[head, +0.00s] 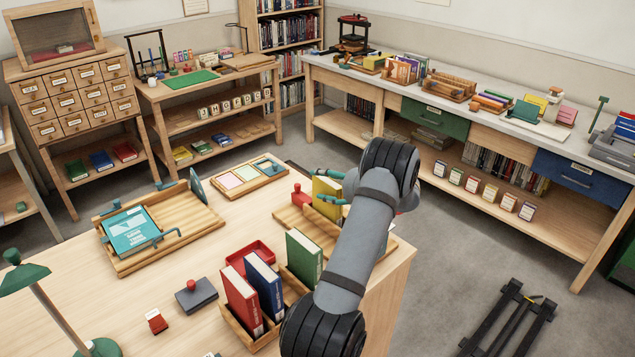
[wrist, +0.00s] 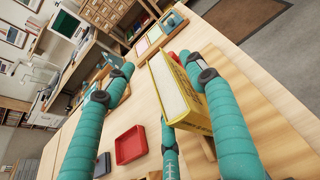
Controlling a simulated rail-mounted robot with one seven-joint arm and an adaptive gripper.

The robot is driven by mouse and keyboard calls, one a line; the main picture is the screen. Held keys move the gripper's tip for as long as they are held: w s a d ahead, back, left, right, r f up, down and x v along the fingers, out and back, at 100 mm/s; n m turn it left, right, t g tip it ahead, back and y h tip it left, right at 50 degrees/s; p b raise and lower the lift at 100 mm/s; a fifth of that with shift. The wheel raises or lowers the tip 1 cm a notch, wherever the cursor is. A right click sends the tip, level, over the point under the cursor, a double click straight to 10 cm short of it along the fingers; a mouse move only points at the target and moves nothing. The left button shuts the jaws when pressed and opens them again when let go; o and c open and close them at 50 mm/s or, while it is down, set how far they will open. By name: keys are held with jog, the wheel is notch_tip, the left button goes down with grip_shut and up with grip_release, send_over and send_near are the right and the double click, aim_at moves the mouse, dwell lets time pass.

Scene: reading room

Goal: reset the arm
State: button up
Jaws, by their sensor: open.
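My gripper (head: 322,187) is over the right part of the front table in the head view, its teal fingers spread around a yellow book (head: 327,204). In the wrist view my gripper (wrist: 159,68) is open. The yellow book (wrist: 176,88) stands upright there, close to the right and lower fingers, with a wide gap to the left finger. I cannot tell whether any finger touches it. In the head view the book stands at a wooden stand (head: 294,221), partly hidden by my fingers and arm.
A green book (head: 304,257), a blue book (head: 264,287) and a red book (head: 242,296) stand in a wooden rack close to my arm. A red tray (head: 249,258) lies behind them. A teal book (head: 131,231) lies on a wooden cradle at left.

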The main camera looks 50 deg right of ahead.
aim_at(314, 181)
jog(key=v, duration=0.7)
jog(key=x, duration=1.2)
